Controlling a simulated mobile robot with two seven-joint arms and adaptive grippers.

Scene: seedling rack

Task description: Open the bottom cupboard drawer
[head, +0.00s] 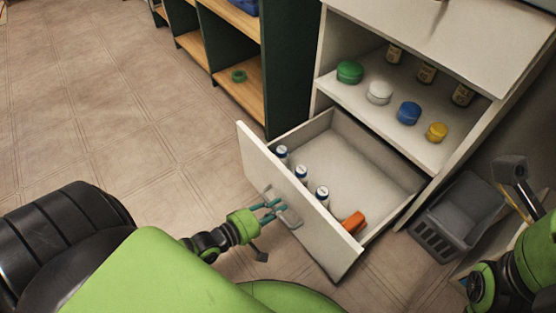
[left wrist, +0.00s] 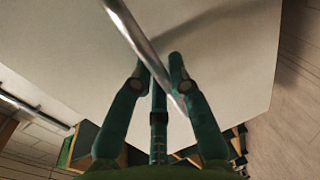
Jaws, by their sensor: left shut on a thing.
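The bottom cupboard drawer (head: 384,166) stands pulled out from the white cupboard (head: 328,92). Several small bottles with white caps and an orange item (head: 353,222) lie or stand inside it along the front panel (head: 270,178). My left gripper (head: 276,208) is at the outside of the front panel, shut on the drawer handle (head: 291,217). In the left wrist view the handle (left wrist: 133,30) is a metal bar running between the green fingers (left wrist: 160,80), with the pale panel behind it.
The shelf (head: 393,113) above the drawer holds green, white, blue and yellow round containers and several small bottles. A grey basket (head: 456,215) stands right of the drawer. A dark green shelf unit (head: 287,65) is behind it. Tiled floor (head: 110,120) is clear to the left.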

